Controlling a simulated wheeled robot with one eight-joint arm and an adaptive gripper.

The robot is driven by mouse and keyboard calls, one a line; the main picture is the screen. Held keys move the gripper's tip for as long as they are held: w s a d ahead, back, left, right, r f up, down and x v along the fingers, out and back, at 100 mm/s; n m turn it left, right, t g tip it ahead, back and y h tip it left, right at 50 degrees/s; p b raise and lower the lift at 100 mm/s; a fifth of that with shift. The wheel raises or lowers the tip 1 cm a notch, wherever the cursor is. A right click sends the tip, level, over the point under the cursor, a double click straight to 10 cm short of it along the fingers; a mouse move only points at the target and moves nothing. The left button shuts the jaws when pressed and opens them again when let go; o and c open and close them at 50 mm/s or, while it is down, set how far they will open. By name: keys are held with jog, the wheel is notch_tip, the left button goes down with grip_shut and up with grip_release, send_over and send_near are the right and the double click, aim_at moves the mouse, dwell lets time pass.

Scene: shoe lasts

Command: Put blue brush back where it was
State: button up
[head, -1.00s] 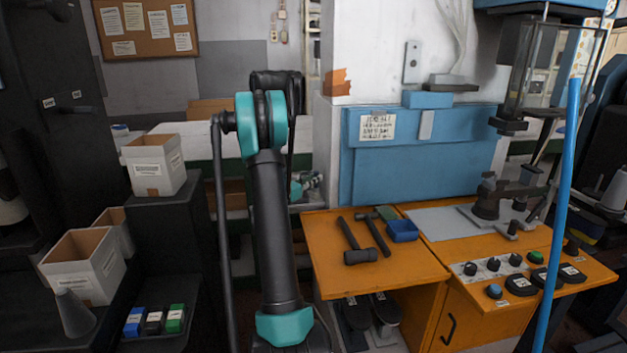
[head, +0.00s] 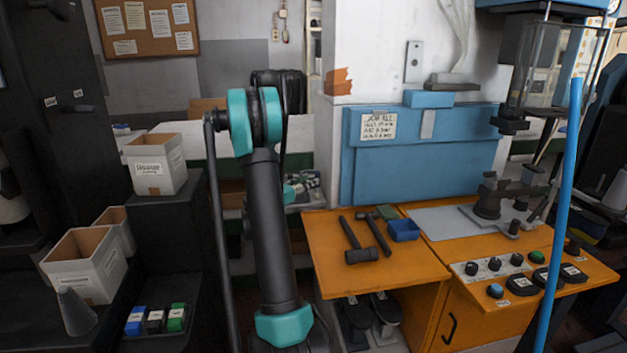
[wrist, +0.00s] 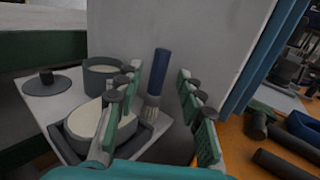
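The blue brush (wrist: 160,72) shows in the wrist view, handle up and pale bristles down, close to the right edge of a white surface (wrist: 35,95). It is near upright, with a pale wall behind it. My gripper (wrist: 160,75) is open, its green-padded fingers on either side of the brush with gaps visible on both sides. Whether the brush leans on something, I cannot tell. In the head view my gripper (head: 290,190) is partly behind my arm, and I cannot make out the brush there.
A grey pot (wrist: 103,75) and a dark tray (wrist: 72,140) with a pale-topped container (wrist: 90,117) stand left of the brush. To the right, an orange bench (head: 325,265) holds hammers (head: 360,255) and a blue bin (head: 404,230). The pale pillar is close behind.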

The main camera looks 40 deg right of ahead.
jog(key=s+a+f+m+y, duration=0.3)
jog(key=s+a+m+y, duration=0.3)
jog(key=a, duration=0.8)
jog(key=s+a+f+m+y, duration=0.4)
jog(key=s+a+m+y, duration=0.2)
jog(key=s+a, duration=0.6)
jog(key=s+a+f+m+y, duration=0.4)
jog(key=s+a+m, duration=0.4)
jog(key=a, duration=0.7)
jog(key=shift+s+a+f+t+y, duration=0.25)
jog(key=shift+s+a+t+y, duration=0.15)
jog(key=shift+s+y, duration=0.5)
jog(key=shift+d, duration=0.1)
